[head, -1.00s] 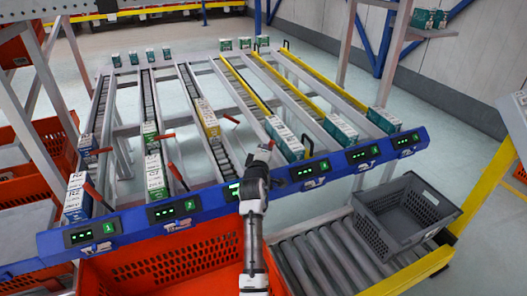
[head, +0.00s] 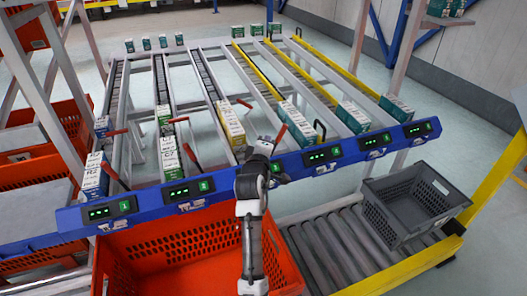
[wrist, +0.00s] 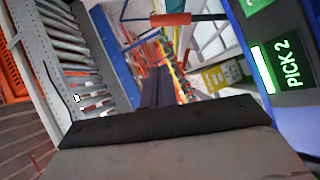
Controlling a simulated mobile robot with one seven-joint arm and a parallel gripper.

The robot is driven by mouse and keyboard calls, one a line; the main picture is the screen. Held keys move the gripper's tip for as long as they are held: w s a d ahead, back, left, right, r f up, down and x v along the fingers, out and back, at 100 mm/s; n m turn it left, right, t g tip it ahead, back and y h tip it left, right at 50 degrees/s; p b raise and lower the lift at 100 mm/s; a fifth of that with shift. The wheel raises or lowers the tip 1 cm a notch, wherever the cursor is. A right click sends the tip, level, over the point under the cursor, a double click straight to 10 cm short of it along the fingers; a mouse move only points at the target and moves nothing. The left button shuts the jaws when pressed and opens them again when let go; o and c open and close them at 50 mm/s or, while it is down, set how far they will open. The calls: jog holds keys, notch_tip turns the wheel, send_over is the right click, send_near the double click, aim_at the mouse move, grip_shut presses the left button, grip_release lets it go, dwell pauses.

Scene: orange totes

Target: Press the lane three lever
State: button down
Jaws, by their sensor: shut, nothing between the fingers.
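A red-handled lever (head: 280,134), seemingly the lane three lever, stands at the blue front rail (head: 220,199) in the head view. My gripper (head: 264,146) is just left of the lever's handle and above the rail, shut and empty. Whether they touch cannot be told. The dark finger ends (wrist: 165,122) fill the lower wrist view. There, a red handle (wrist: 170,19) lies beyond them at the top, and a lit "PICK 2" display (wrist: 288,65) is at the right. A yellow-and-white carton (head: 230,125) sits in lane three.
Other red levers stand at lane one (head: 115,174) and lane two (head: 191,156). Cartons stand in several lanes. An orange tote (head: 170,260) is below the rail; a grey crate (head: 410,205) sits on rollers (head: 325,250) at right. Floor shows beyond the rack.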

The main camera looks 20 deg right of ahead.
jog(key=shift+r+v, duration=0.15)
jog(key=shift+v, duration=0.7)
jog(key=shift+r+v, duration=0.1)
jog(key=shift+v, duration=0.75)
